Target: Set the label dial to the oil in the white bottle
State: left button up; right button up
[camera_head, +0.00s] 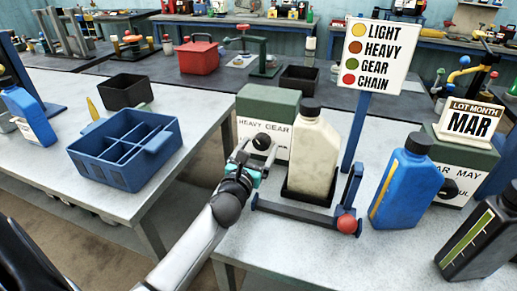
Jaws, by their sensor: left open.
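The label dial (262,142) is a black knob on the white front of a green box (268,104), left of the white bottle. The words HEAVY and GEAR show above it; lettering below is partly hidden. The white bottle (315,150) stands upright, black-capped, in a black holder (306,196). Its oil colour cannot be told. My left gripper (243,158) is open at the dial's lower left, its fingers close to the knob; contact cannot be told. My right gripper is not in view. A sign (378,54) lists LIGHT yellow, HEAVY orange-brown, GEAR green and CHAIN red.
A blue fixture with a red ball (347,223) borders the bottle's holder. A blue bottle (405,185), a second dial box (463,165) marked MAY and a black bottle (485,237) stand right. A LOT MONTH sign (470,118) reads MAR. A blue divided crate (125,150) sits left.

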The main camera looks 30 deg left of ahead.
pick_arm(q)
jog(key=shift+w, duration=0.1)
jog(key=shift+c, duration=0.3)
jog(key=c, duration=1.3)
